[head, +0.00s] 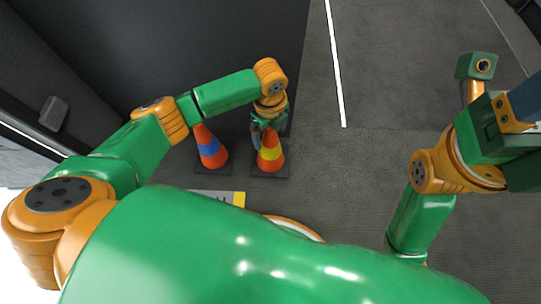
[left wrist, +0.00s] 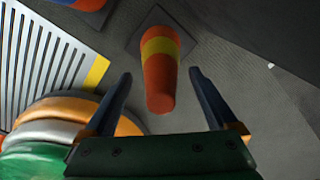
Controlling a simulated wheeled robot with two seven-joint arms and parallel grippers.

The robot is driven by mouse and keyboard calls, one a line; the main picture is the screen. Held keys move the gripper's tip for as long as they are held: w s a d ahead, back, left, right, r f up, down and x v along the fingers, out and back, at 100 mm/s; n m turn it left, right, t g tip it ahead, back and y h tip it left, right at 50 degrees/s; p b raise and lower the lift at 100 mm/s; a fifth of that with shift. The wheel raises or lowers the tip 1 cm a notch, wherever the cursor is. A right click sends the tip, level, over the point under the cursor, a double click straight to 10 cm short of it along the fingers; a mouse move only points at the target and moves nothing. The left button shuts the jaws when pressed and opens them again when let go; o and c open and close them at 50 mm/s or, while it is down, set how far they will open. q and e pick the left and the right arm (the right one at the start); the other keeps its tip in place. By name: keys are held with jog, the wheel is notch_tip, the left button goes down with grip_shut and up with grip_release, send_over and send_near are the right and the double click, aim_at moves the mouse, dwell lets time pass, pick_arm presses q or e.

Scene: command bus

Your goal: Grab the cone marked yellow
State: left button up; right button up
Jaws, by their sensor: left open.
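The cone marked yellow (head: 270,153) is orange with a yellow band and a dark square base, and stands on the dark floor. In the left wrist view the cone (left wrist: 160,72) lies ahead, with its tip toward my left gripper (left wrist: 160,95). The two dark fingers are spread on either side of the tip, with gaps on both sides. In the head view my left gripper (head: 262,128) is over the cone's top and partly hides it. My right arm shows at the right of the head view, but its fingers cannot be made out.
An orange cone with a blue band (head: 211,147) stands just left of the yellow-marked one; its edge shows in the left wrist view (left wrist: 88,4). A slatted grey plate with a yellow end (left wrist: 45,60) lies nearby. Open floor (head: 340,170) is to the right, with a white line.

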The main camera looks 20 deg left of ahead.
pick_arm(q)
jog(key=shift+c, duration=0.7)
grip_shut()
